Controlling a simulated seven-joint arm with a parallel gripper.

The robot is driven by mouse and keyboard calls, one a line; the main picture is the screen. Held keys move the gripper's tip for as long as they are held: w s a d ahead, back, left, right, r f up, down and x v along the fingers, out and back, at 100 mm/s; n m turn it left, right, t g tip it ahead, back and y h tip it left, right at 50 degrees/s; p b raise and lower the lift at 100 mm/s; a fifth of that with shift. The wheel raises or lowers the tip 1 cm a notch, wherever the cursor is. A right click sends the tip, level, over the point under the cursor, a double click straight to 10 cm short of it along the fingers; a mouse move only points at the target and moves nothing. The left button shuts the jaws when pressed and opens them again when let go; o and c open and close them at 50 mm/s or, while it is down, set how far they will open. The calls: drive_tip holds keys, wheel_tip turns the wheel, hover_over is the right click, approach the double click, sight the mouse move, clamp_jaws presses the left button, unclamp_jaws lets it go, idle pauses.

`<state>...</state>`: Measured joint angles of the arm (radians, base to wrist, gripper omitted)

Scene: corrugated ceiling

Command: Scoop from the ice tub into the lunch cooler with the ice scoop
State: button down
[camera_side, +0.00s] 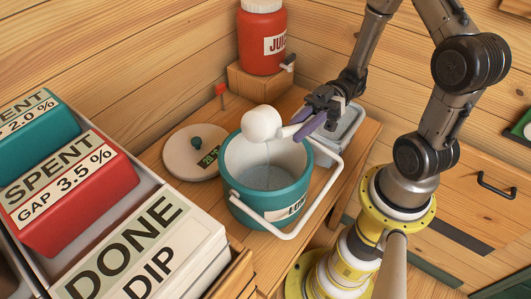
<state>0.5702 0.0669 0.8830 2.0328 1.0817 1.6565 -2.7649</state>
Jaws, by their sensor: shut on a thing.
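The lunch cooler (240,190) is a teal bucket with a white inside, a swung-down white handle and a partly readable label. My gripper (305,126), with purple fingers, is shut on the white ice scoop (262,124). The scoop's rounded head is above the cooler's opening, near its back rim, and its handle runs right to my fingers. I cannot see into the scoop. A faint thin line shows below it inside the cooler. The cooler's floor looks pale grey-blue; I cannot tell if ice lies there. A grey tub (347,128), apparently the ice tub, stands behind my gripper, its contents mostly hidden.
A round pale lid (180,155) with a teal knob lies left of the cooler. A red juice dispenser (262,45) stands on a wooden block (255,85) behind. A small red marker (220,92) stands nearby. Labelled bins, including a red one (85,205), fill the left.

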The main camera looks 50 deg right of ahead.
drive_tip(key=shift+r, duration=0.15)
drive_tip(key=shift+a+f+h, duration=0.25)
drive_tip(key=shift+f+h, duration=0.5)
drive_tip(key=shift+h, duration=0.35)
drive_tip(key=shift+a+f+h, duration=0.2)
drive_tip(key=shift+f+h, duration=0.5)
drive_tip(key=shift+h, duration=0.4)
